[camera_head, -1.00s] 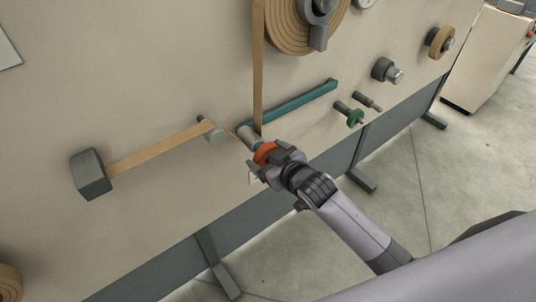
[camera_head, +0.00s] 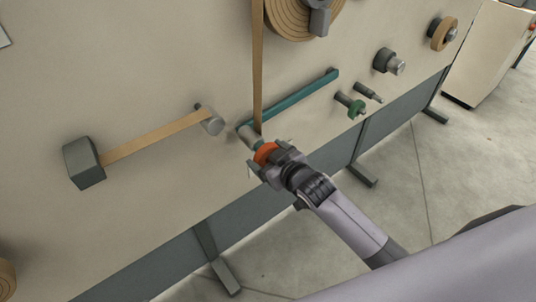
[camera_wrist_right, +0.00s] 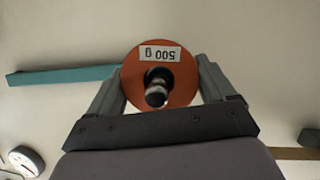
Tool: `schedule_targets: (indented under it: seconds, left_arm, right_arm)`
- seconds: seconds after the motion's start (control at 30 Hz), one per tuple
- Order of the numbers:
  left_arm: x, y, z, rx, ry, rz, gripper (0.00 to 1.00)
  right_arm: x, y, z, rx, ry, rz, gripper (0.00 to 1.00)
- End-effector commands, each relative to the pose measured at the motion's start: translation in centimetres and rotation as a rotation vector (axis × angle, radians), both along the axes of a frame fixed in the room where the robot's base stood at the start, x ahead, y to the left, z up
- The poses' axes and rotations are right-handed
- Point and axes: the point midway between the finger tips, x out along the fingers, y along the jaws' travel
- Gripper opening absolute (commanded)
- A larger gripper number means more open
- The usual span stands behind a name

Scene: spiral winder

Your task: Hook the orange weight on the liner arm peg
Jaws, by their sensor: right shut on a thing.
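The orange weight (camera_head: 265,153) is a disc at the lower left end of the teal liner arm (camera_head: 300,100), in front of a grey roller (camera_head: 250,138). My right gripper (camera_head: 270,162) is shut on it. In the right wrist view, the weight (camera_wrist_right: 135,82) faces me with a "500 g" label upside down, between the two fingers (camera_wrist_right: 158,88). A dark pin with a metallic end (camera_wrist_right: 157,93) shows at its centre. I cannot tell how far the weight sits along this pin. The teal arm (camera_wrist_right: 60,75) runs behind it. My left gripper is not in view.
A green weight (camera_head: 356,109) is on a peg at the right, below a grey knob (camera_head: 387,62). A tan strip (camera_head: 258,70) hangs down to the arm's end. Another strip (camera_head: 150,138) joins a grey block (camera_head: 84,163) to a grey roller (camera_head: 211,121). Open floor (camera_head: 450,170) lies right.

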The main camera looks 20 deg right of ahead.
Motion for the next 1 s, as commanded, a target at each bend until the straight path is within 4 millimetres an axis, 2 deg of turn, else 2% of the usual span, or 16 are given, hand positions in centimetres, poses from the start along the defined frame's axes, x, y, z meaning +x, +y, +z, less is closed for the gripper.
schedule_targets:
  seconds: [0.13,0.17,0.2,0.57,1.0]
  left_arm:
    - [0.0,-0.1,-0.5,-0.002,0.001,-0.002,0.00]
    - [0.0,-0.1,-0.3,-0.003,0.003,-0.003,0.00]
    - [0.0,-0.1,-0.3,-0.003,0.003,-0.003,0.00]
    - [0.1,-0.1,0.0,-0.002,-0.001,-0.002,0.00]
    - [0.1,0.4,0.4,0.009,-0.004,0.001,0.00]
  right_arm:
    - [0.0,0.0,-0.8,-0.001,0.001,-0.001,0.01]
    - [0.0,0.0,-0.6,0.000,0.000,-0.001,0.93]
    - [0.0,0.0,-0.5,0.000,0.000,-0.001,1.00]
    - [-0.8,-0.2,-0.4,-0.001,0.005,0.000,1.00]
    - [-5.6,-1.5,1.7,-0.001,0.002,0.000,1.00]
